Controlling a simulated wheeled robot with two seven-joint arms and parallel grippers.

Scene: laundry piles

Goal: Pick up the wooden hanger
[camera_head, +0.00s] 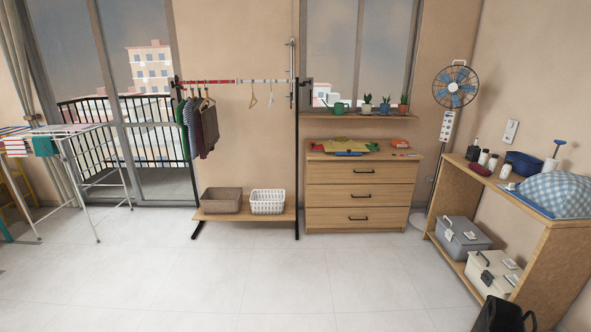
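A clothes rack (262,81) stands against the back wall, with a red and white rail. A bare light-tan hanger (253,98), which looks wooden, hangs from the rail right of the clothes. A second bare, paler hanger (271,97) hangs a little further right, apart from it. Several dark garments (209,127) hang at the rail's left end, on hangers mostly hidden by the cloth. Neither of my grippers is in view, and nothing touches the bare hangers.
A brown basket (221,201) and a white basket (268,202) sit on the rack's low shelf. A drawer chest (360,177) stands to its right, a drying rack (85,165) at left, a wooden shelf unit (540,240) at right. The middle floor is clear.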

